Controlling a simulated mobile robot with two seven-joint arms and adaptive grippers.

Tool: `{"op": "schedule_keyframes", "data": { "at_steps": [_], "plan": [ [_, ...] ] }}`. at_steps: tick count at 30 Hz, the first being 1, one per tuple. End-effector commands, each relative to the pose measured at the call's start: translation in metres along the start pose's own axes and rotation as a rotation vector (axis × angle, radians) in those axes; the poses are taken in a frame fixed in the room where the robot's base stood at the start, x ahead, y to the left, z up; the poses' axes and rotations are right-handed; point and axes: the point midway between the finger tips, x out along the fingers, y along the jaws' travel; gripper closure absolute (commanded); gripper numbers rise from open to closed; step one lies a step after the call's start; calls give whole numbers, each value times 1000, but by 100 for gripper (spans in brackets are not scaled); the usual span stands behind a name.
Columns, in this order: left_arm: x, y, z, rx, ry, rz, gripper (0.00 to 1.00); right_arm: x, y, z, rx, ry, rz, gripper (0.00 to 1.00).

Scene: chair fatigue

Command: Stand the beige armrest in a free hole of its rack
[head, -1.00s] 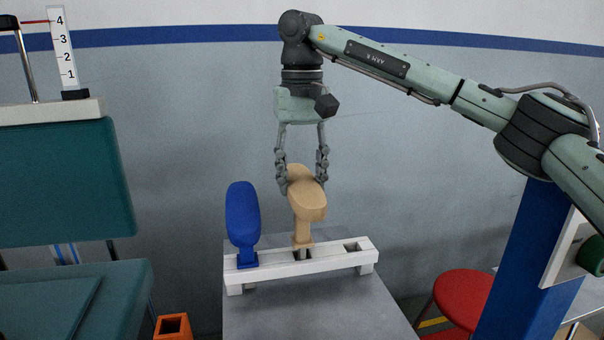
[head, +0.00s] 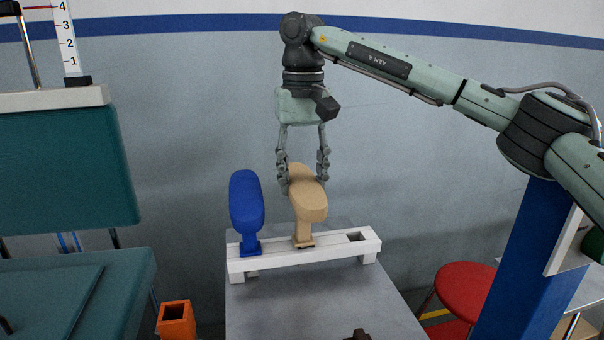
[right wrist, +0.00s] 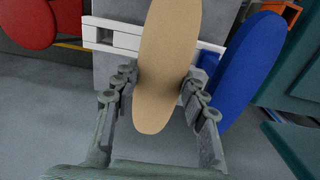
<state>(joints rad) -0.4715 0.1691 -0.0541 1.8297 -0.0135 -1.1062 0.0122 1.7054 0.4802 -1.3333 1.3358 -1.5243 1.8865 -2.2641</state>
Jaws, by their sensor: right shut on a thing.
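The beige armrest (head: 309,205) stands upright at the middle hole of the white rack (head: 290,262). Its foot covers most of that hole, with a small dark strip showing at its front edge; I cannot tell how deep it sits. My right gripper (head: 303,183) is shut on the armrest's pad from above, one finger on each side. In the right wrist view the armrest (right wrist: 166,75) lies between the fingers (right wrist: 160,90) and hides part of the rack (right wrist: 130,28). A blue armrest (head: 246,202) stands in the rack's left hole. My left gripper is out of view.
The rack's right hole (head: 355,237) is empty. The rack stands on a grey table (head: 290,310) with bare surface in front. A small dark object (head: 358,335) shows at the bottom edge. A teal chair (head: 65,170), an orange box (head: 176,320) and a red stool (head: 465,290) stand around.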

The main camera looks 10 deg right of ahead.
Motion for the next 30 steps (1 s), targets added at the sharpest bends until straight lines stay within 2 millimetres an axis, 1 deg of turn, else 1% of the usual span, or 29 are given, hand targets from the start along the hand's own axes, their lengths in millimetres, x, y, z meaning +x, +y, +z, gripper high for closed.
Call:
{"op": "schedule_keyframes", "data": {
  "at_steps": [1, 6, 14, 15, 20, 21, 30],
  "plan": [
    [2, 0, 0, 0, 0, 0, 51, 4, 2, 0, 5, -3, -1, 83],
    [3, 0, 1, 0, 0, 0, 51, 8, 3, 0, 6, -4, -1, 83],
    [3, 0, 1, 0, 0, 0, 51, 9, 4, 0, 7, -5, -1, 83],
    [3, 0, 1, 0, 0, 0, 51, 10, 4, 0, 8, -5, -1, 55],
    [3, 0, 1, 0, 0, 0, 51, 10, 4, 0, 8, -6, -1, 35],
    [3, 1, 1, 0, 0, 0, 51, 10, 4, 0, 8, -6, -1, 33],
    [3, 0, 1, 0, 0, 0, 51, 10, 4, 0, 8, -8, 0, 33]
  ]
}}
